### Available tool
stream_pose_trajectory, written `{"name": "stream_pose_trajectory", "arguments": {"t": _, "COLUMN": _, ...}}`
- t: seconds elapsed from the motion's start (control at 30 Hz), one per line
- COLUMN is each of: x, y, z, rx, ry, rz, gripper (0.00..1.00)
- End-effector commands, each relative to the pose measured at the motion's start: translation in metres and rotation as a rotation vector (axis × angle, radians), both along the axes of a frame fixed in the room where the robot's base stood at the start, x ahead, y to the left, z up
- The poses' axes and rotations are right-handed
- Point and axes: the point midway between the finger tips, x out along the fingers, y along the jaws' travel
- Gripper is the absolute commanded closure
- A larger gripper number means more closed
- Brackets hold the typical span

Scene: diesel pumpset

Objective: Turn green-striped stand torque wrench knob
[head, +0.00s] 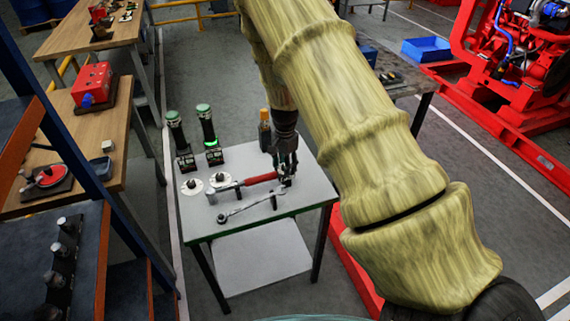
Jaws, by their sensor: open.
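Two dark upright tools with green tops stand in small black stands at the back left of a light grey table (300,205). The right one (207,128) is in a stand (214,155) with a bright green mark. The left one (177,132) is in a stand (186,161) with fainter, less clear markings. The knob is too small to make out surely. My gripper (286,172) points down over the table's right part, to the right of both stands, near the end of a red-handled wrench (262,178). It is open; whether it touches anything is unclear.
A silver ratchet wrench (246,208) lies at the table's front. White discs (191,187) with dark knobs lie at the left. An orange-topped tool (264,125) stands behind my gripper. Wooden benches and a blue rack are at the left. A red engine frame (510,110) is at the right.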

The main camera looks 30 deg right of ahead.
Motion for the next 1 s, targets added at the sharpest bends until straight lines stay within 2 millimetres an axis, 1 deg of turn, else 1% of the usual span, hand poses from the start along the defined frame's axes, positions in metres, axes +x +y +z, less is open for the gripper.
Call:
{"name": "stream_pose_trajectory", "arguments": {"t": 0.13, "x": 0.000, "y": 0.000, "z": 0.007, "rx": -0.001, "ry": -0.001, "rz": 0.000, "gripper": 0.55}}
{"name": "stream_pose_trajectory", "arguments": {"t": 0.23, "x": 0.001, "y": 0.000, "z": 0.018, "rx": -0.001, "ry": -0.001, "rz": 0.001, "gripper": 0.55}}
{"name": "stream_pose_trajectory", "arguments": {"t": 0.6, "x": 0.001, "y": -0.001, "z": 0.085, "rx": -0.002, "ry": -0.003, "rz": 0.000, "gripper": 0.55}}
{"name": "stream_pose_trajectory", "arguments": {"t": 0.7, "x": 0.001, "y": 0.000, "z": 0.099, "rx": 0.000, "ry": -0.001, "rz": 0.000, "gripper": 0.55}}
{"name": "stream_pose_trajectory", "arguments": {"t": 0.8, "x": 0.000, "y": 0.000, "z": 0.109, "rx": 0.000, "ry": -0.001, "rz": 0.001, "gripper": 0.55}}
{"name": "stream_pose_trajectory", "arguments": {"t": 1.0, "x": 0.000, "y": -0.001, "z": 0.119, "rx": 0.001, "ry": 0.001, "rz": 0.000, "gripper": 0.55}}
